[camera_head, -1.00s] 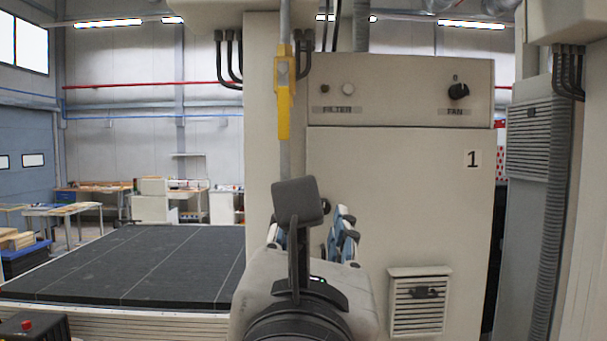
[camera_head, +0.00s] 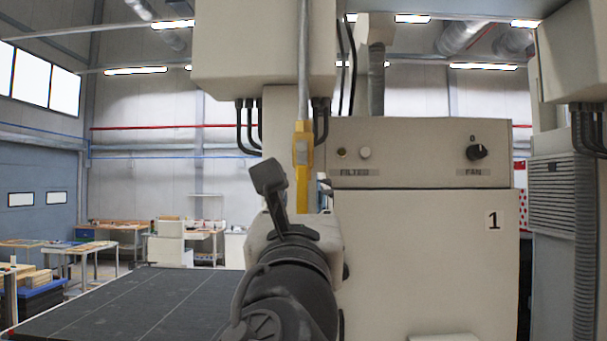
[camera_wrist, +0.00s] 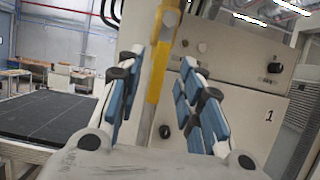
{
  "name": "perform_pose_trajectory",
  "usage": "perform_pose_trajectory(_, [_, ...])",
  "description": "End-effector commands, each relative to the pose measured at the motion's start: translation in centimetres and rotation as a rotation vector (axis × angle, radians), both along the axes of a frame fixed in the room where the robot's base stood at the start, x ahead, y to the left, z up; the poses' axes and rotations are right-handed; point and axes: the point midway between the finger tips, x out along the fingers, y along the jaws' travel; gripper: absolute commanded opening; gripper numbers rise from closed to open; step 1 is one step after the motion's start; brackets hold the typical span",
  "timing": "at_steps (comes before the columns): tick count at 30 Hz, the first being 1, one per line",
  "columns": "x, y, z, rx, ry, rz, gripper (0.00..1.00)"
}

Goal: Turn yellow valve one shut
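The yellow valve one handle (camera_head: 303,170) points straight down, in line with a thin grey vertical pipe (camera_head: 303,60) in front of the beige cabinet. In the wrist view the yellow handle (camera_wrist: 160,70) stands between the two blue-padded fingers of my gripper (camera_wrist: 161,62). The fingers are open, one on each side, with visible gaps to the handle. I cannot tell how deep the handle lies between them. In the head view my wrist hides most of the fingers and the handle's lower end.
The beige cabinet (camera_head: 430,260) marked "1" stands close behind, with a panel bearing a black fan knob (camera_head: 476,152). A beige box (camera_head: 265,45) hangs above on the left. A dark flat bed (camera_head: 130,305) extends at lower left. Workbenches stand far back.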

Motion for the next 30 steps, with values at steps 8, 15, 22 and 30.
perform_pose_trajectory(8, [3.8,-0.1,1.6,-0.002,0.001,-0.001,0.34])
perform_pose_trajectory(15, [4.5,-0.2,1.9,0.001,-0.001,0.0,0.34])
perform_pose_trajectory(22, [4.5,-0.1,1.9,0.001,0.0,0.001,0.3])
perform_pose_trajectory(30, [4.5,-0.1,1.9,0.001,0.0,0.001,0.12])
